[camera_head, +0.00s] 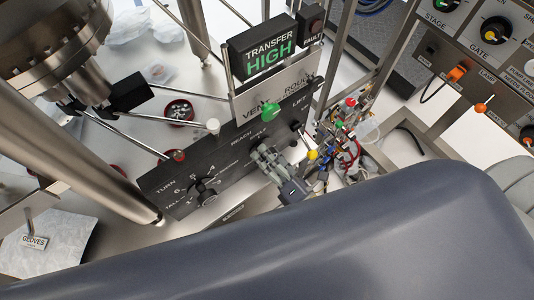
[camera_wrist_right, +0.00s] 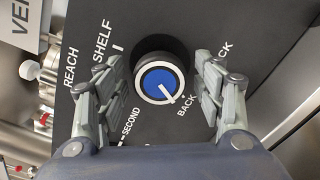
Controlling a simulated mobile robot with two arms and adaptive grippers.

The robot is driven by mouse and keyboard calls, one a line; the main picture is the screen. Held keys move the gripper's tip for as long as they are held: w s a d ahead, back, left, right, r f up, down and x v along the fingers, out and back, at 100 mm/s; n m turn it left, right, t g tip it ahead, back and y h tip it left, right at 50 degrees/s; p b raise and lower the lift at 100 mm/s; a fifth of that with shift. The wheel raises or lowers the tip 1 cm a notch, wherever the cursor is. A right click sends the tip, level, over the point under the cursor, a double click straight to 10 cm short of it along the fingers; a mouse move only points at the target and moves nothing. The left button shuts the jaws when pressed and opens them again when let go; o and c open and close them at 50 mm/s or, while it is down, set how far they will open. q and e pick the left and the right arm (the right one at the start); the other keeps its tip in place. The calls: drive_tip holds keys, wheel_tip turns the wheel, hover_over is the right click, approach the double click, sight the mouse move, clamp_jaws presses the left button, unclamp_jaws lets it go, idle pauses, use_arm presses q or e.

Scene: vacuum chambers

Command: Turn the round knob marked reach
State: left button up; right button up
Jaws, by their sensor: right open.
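The round knob (camera_wrist_right: 151,68) is black with a blue cap and a white pointer line. In the wrist view it sits on a dark panel (camera_wrist_right: 140,22) by the words REACH and SHELF. Its line points to the lower right, towards the word BACK. My right gripper (camera_wrist_right: 159,75) is open, with one finger on each side of the knob. Gaps show between the fingers and the knob. In the head view my right gripper (camera_head: 262,152) is over the panel below REACH and hides the knob. My left gripper is not in view.
A TRANSFER HIGH display (camera_head: 265,49) stands above. Coloured wiring (camera_head: 345,140) is close to the right of the gripper. Metal rods stand at the left.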

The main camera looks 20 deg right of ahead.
drive_tip(key=v, duration=1.1)
drive_tip(key=shift+s, duration=0.1)
drive_tip(key=s+d+f+m+g+h, duration=0.1)
drive_tip(key=s+f+m+g+h, duration=0.15)
drive_tip(key=f+m, duration=0.7)
drive_tip(key=s+d+f+m+g+h, duration=0.15)
drive_tip(key=f+m+g, duration=0.25)
drive_tip(key=f, duration=1)
drive_tip(key=s+d+f+m+g+h, duration=0.1)
drive_tip(key=s+d+f+m+g, duration=0.2)
drive_tip(key=s+f+m, duration=0.3)
drive_tip(key=s+d+f+m+g+h, duration=0.1)
drive_tip(key=s+d+f+m+g, duration=0.2)
drive_tip(key=s+f+m+g, duration=0.3)
drive_tip(key=s+f, duration=0.4)
drive_tip(key=s, duration=0.1)
drive_tip(key=shift+w+a+g, duration=0.1)
drive_tip(key=shift+g, duration=0.15)
drive_tip(key=shift+c, duration=0.6)
